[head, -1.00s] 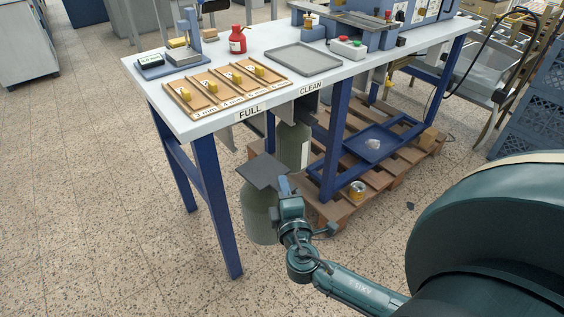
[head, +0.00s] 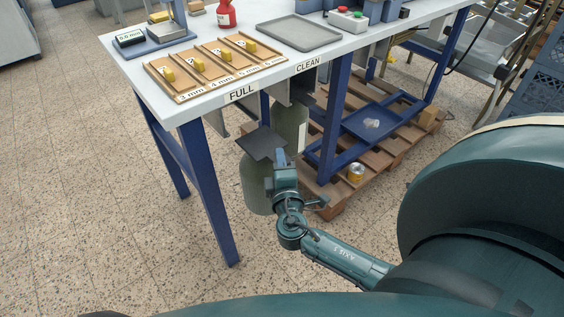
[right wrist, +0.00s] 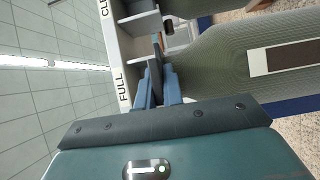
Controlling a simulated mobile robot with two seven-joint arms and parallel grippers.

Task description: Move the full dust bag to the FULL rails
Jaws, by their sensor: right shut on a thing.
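The dust bag (head: 256,188) is a tall grey-green bag under a flat dark plate (head: 262,143). My right gripper (head: 284,171) is shut on it at its near right side and holds it upright, in front of the table's left end. The FULL label (head: 241,94) and CLEAN label (head: 307,64) mark the table edge, with grey rails below. A second grey-green bag (head: 291,125) hangs below, behind the held one. In the right wrist view, my blue fingers (right wrist: 158,85) point toward the rails (right wrist: 138,30); a bag with a white-framed brown panel (right wrist: 290,58) fills the right side. My left gripper is not visible.
The blue table leg (head: 210,190) stands just left of the held bag. Open floor is at the front left.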

